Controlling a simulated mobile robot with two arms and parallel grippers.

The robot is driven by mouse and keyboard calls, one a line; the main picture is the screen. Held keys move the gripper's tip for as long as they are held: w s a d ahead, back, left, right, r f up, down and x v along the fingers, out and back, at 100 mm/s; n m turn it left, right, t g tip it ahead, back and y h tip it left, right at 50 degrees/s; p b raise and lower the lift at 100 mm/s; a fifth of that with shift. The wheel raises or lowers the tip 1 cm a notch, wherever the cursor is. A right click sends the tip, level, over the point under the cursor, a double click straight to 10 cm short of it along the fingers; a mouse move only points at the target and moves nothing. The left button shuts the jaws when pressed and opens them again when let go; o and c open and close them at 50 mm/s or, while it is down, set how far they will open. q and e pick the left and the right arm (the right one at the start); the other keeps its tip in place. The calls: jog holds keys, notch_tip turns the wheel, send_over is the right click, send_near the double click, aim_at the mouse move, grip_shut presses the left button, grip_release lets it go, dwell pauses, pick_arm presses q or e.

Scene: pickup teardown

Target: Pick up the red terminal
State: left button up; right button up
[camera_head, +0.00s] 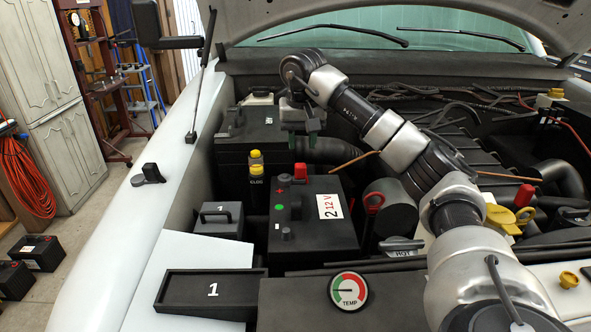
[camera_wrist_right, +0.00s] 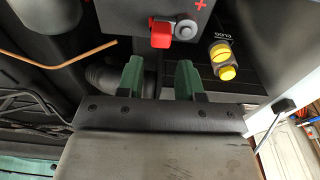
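The red terminal (camera_head: 300,171) is a small red cap at the back edge of the black battery (camera_head: 312,235) marked "2 12V". It also shows in the right wrist view (camera_wrist_right: 161,35), just beyond the fingertips and roughly between their lines. My right gripper (camera_head: 303,138) reaches in from the right and hangs behind and above the terminal. Its two green fingers (camera_wrist_right: 159,72) stand apart with nothing between them, and they do not touch the terminal. My left gripper is not in view.
Another black battery (camera_head: 246,138) lies behind. A copper-coloured rod (camera_head: 355,161) and a hose (camera_head: 340,150) run close right of the gripper. A black tray (camera_head: 210,294) marked "1" sits at front left.

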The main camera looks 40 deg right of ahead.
aim_at(301, 165)
notch_tip(301, 165, down, 2)
jog(key=shift+s+f, duration=0.1)
jog(key=shift+f, duration=0.35)
jog(key=f, duration=0.1)
jog(key=f+p, duration=0.1)
jog(key=w+f+p, duration=0.1)
jog(key=f, duration=0.1)
jog(key=shift+d+f, duration=0.1)
jog(key=shift+d, duration=0.15)
jog(key=shift+f+p, duration=0.35)
jog(key=shift+f, duration=0.15)
jog(key=shift+w, duration=0.1)
jog(key=c, duration=0.6)
jog(key=shift+d, duration=0.1)
jog(key=shift+c, duration=0.2)
